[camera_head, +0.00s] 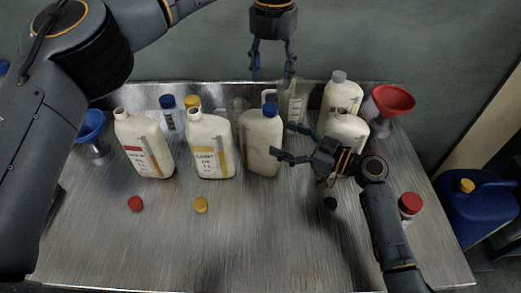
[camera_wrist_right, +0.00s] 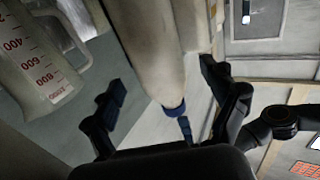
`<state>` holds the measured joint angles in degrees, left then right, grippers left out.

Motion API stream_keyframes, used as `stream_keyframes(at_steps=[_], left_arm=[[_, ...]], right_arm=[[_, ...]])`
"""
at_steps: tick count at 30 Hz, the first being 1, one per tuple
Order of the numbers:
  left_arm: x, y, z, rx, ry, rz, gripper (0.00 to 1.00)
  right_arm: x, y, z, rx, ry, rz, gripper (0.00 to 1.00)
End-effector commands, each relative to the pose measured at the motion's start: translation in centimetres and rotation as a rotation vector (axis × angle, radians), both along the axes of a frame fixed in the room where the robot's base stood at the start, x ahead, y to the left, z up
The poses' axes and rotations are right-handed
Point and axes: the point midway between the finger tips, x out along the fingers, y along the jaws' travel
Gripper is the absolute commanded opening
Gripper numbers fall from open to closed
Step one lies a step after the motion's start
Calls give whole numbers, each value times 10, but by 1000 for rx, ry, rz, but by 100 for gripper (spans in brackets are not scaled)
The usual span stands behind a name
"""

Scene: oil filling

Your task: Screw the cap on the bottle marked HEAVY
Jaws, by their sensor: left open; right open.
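In the head view, a cream bottle (camera_head: 261,148) stands at the middle of the table with a blue cap (camera_head: 270,109) on its neck. No HEAVY marking is legible. My right gripper (camera_head: 281,142) is open at this bottle's right side, with its fingertips pointing at it. In the right wrist view, the bottle (camera_wrist_right: 150,45) and its blue cap (camera_wrist_right: 173,108) appear between the open fingers (camera_wrist_right: 163,88); contact cannot be told. My left gripper (camera_head: 272,77) is open and empty above the table's back edge, behind the bottle.
Open bottles with red (camera_head: 145,146) and yellow (camera_head: 211,146) labels stand left. More bottles (camera_head: 343,95) stand right. Loose red (camera_head: 135,203), yellow (camera_head: 201,205) and black (camera_head: 330,203) caps lie in front. A red funnel (camera_head: 393,99) stands back right. The front middle is clear.

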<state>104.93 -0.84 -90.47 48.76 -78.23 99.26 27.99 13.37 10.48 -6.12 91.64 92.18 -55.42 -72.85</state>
Motion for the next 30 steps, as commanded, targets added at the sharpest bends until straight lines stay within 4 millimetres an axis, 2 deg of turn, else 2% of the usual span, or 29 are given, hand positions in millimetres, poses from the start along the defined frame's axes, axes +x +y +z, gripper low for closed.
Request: stream_keyframes(at_steps=[8, 21, 30], left_arm=[[0, 0, 0, 0, 0, 0, 54], [0, 0, 0, 0, 0, 0, 54], [0, 0, 0, 0, 0, 0, 54]], right_arm=[[2, 4, 1, 1, 0, 1, 85], [31, 56, 0, 2, 1, 0, 85], [37, 66, 0, 0, 0, -1, 85]])
